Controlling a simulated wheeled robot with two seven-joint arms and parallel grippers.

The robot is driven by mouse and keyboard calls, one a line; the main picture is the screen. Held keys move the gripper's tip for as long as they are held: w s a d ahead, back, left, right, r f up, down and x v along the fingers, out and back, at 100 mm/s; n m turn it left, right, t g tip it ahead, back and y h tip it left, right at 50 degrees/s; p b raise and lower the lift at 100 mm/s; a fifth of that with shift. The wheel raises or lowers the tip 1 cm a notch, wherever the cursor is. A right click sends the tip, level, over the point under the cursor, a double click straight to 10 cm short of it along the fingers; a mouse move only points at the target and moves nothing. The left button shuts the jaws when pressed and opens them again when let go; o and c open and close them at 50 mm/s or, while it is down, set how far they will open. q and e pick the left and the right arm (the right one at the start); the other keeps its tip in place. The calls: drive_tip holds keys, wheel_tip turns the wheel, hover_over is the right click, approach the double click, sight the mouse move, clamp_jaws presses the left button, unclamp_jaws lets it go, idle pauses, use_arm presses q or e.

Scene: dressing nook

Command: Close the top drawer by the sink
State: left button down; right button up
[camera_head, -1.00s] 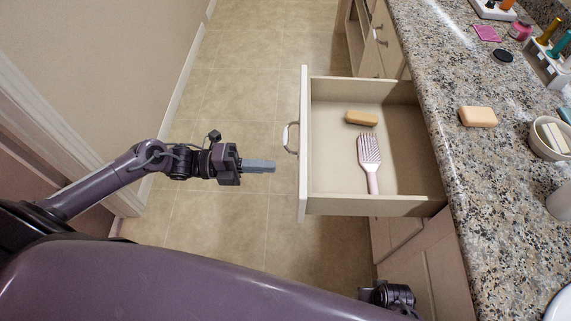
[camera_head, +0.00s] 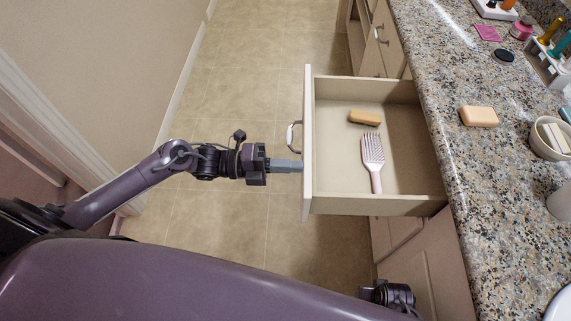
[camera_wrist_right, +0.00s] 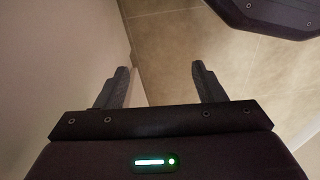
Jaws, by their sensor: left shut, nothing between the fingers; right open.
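The top drawer (camera_head: 308,130) stands pulled out from the counter cabinet, with its cream front facing left and a metal handle (camera_head: 293,136) on it. Inside lie a pink hairbrush (camera_head: 373,152) and a tan wooden brush (camera_head: 364,118). My left gripper (camera_head: 299,166) is shut and empty, its fingertips at the drawer front just below the handle. They seem to touch the front or be very close to it. In the right wrist view my right gripper (camera_wrist_right: 163,88) is open and empty over the floor beside a pale surface.
The granite counter (camera_head: 440,110) runs along the right with a soap bar (camera_head: 478,116), a bowl (camera_head: 548,140) and several small items. Another drawer (camera_head: 384,42) is further back. The tiled floor (camera_head: 240,90) left of the drawer is clear.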

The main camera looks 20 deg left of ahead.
wheel_tip(320, 180, up, 15)
drive_tip(key=a+b, duration=0.3)
drive_tip(key=b, duration=0.3)
use_arm(q)
drive_tip(key=b+x, duration=0.4)
drive_tip(key=x, duration=2.2)
drive_tip(key=shift+d, duration=0.4)
use_arm(e)
drive_tip(key=w+a+f+n+t+y, duration=0.1)
drive_tip(key=w+a+t+y, duration=0.1)
drive_tip(key=a, duration=0.3)
drive_tip(key=shift+w+f+n+t, duration=0.2)
drive_tip(key=shift+w+n+t, duration=0.2)
drive_tip(key=shift+w, duration=0.15)
use_arm(q)
drive_tip(key=shift+w, duration=0.1)
